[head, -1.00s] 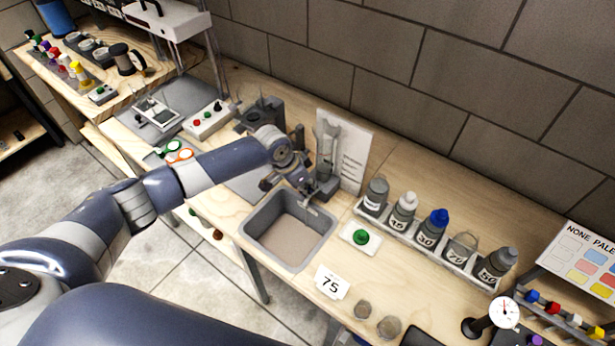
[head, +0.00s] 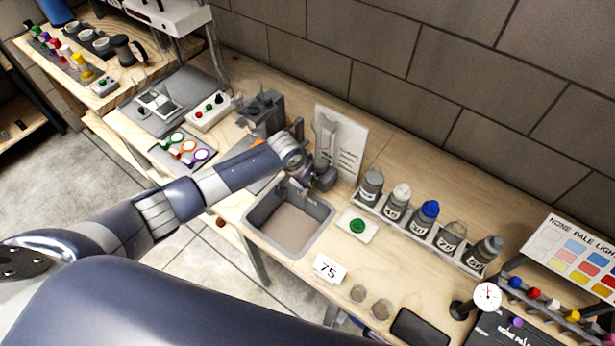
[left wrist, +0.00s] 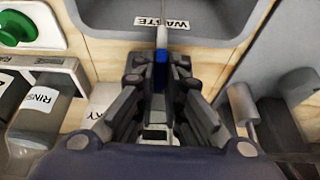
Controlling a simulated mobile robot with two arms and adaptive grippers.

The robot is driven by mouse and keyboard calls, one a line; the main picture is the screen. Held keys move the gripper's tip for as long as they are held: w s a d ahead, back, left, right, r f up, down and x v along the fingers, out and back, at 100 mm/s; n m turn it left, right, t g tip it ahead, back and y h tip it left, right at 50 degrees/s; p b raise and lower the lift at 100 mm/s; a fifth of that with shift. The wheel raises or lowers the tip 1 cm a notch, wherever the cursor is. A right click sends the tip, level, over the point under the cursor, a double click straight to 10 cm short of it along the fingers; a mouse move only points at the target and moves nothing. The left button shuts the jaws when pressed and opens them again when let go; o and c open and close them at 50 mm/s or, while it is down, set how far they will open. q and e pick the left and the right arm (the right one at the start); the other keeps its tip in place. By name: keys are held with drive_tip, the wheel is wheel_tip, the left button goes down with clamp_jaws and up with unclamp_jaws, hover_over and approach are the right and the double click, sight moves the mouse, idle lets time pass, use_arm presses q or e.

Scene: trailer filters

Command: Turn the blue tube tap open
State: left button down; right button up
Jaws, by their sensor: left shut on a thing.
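In the left wrist view a small blue tube tap (left wrist: 159,76) sits between the fingertips of my left gripper (left wrist: 160,84). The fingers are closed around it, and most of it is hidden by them. A pale tube end (left wrist: 161,38) sticks out beyond the tap towards the sink's WASTE label (left wrist: 162,22). In the head view my left gripper (head: 318,180) is at the back rim of the grey sink (head: 262,232). There my own wrist hides the tap. My right gripper is in neither view.
A green button on a white plate (head: 358,227) lies right of the sink. A rack of several bottles (head: 412,233) stands along the wall side. A white sign board (head: 348,145) stands behind my gripper. A card marked 75 (head: 329,268) is at the front.

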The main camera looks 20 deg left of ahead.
use_arm(q)
drive_tip(key=shift+w+r, duration=0.1)
drive_tip(key=shift+r, duration=0.05)
drive_tip(key=c, duration=2)
unclamp_jaws()
drive_tip(key=shift+o, duration=0.2)
drive_tip(key=v, duration=1.2)
